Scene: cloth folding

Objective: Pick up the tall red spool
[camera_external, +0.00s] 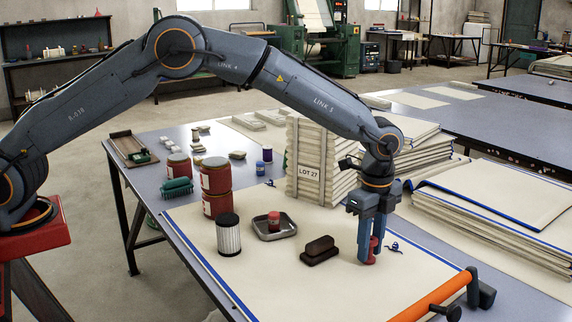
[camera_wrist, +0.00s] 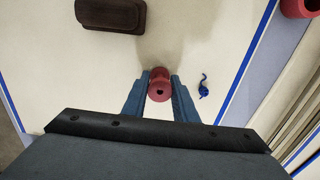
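The tall red spool (camera_external: 374,244) stands upright on the cream cloth, its lower flange showing at the cloth. My gripper (camera_external: 371,252) points straight down with one finger on each side of it. In the wrist view the red spool (camera_wrist: 160,92) sits between the two blue-grey fingertips (camera_wrist: 159,84), its end hole facing the camera. The fingers are very close to its sides; I cannot tell whether they press on it. A shorter red spool (camera_external: 273,220) is in the metal tray (camera_external: 262,235) to the left.
A dark brown block (camera_external: 319,249) lies just left of my gripper, and a blue thread scrap (camera_external: 394,247) to its right. A striped cylinder (camera_external: 229,240) and stacked red cans (camera_external: 216,177) stand farther left. The LOT 27 cloth stack (camera_external: 308,150) rises behind. An orange-handled tool (camera_external: 440,295) lies at front right.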

